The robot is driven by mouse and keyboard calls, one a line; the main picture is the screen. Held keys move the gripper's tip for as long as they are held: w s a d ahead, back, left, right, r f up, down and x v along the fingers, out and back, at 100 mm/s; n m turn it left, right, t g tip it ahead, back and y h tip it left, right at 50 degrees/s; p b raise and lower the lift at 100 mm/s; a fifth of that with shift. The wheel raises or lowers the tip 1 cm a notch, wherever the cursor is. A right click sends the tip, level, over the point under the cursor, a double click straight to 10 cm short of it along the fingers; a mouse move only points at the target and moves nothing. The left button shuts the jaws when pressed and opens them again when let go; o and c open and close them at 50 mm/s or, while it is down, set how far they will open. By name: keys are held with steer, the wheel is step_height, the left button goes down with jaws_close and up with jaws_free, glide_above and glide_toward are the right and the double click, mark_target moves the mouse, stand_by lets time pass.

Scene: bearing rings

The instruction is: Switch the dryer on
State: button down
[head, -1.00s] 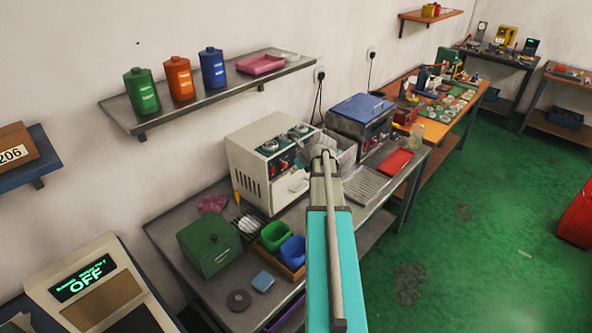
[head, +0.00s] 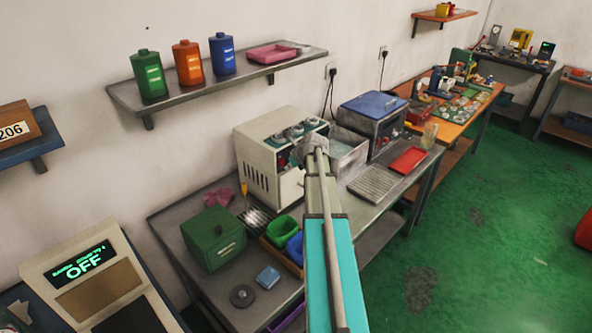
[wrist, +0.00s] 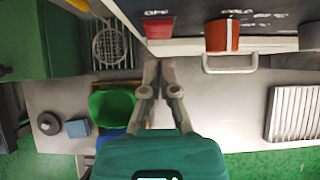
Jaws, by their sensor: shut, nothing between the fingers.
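The cream machine (head: 262,155), apparently the dryer, stands on the grey bench against the wall. In the wrist view the panel shows a red switch (wrist: 160,27), an orange-red knob (wrist: 222,36) and a dark knob (wrist: 309,37). A pale handle (wrist: 229,66) sits below the panel. My gripper (wrist: 158,68) is shut and empty, its tips just below the red switch in the picture. I cannot tell whether they touch the front. In the head view the gripper (head: 313,143) is before the machine.
A blue-lidded machine (head: 372,118) stands right of the cream one, near a ribbed tray (head: 375,184) and a red tray (head: 408,160). A green box (head: 213,238) and blue bin (head: 295,247) are at left. A display (head: 82,263) at lower left reads OFF.

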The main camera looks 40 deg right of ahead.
steer(key=shift+w+a+f, duration=0.1)
steer(key=shift+w, duration=0.75)
